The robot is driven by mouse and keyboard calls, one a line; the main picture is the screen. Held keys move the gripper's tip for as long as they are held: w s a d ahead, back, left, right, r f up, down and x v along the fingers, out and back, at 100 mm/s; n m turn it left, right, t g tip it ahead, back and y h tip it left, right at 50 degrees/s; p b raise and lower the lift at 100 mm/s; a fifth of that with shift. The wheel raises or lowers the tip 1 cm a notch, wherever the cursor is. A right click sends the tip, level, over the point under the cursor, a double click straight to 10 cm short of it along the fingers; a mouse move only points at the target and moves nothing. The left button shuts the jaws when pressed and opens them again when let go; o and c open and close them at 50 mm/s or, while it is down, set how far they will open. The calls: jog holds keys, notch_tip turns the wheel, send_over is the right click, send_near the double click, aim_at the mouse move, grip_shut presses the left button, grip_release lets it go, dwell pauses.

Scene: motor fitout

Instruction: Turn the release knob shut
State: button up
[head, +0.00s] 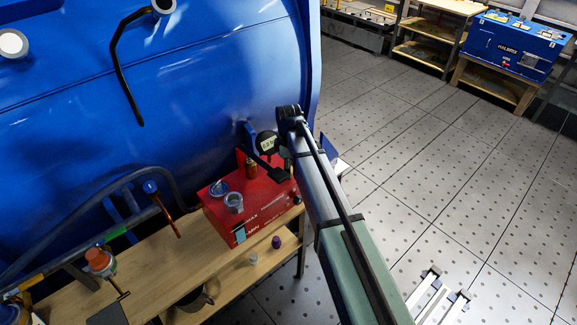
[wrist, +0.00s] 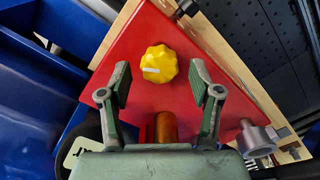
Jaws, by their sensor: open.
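A yellow lobed knob (wrist: 159,60) sits on the red surface of a box (wrist: 185,95) in the wrist view. A white mark on the knob points to the left. My gripper (wrist: 160,78) is open, with one finger on each side of the knob and clear gaps between. The fingers do not touch it in this view. In the head view the red box (head: 222,221) stands on a wooden bench beside the blue tank; the knob cannot be made out there, and my arm covers the box's right side.
A brass cylinder (wrist: 166,127) stands just below the knob in the wrist view. A grey metal fitting (wrist: 257,139) is at right. In the head view, a round black gauge (head: 266,143) is near my arm's end. The blue tank (head: 215,75) is close behind; open floor lies right.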

jog(key=shift+f, duration=0.15)
jog(key=shift+c, duration=0.3)
jog(key=c, duration=1.1)
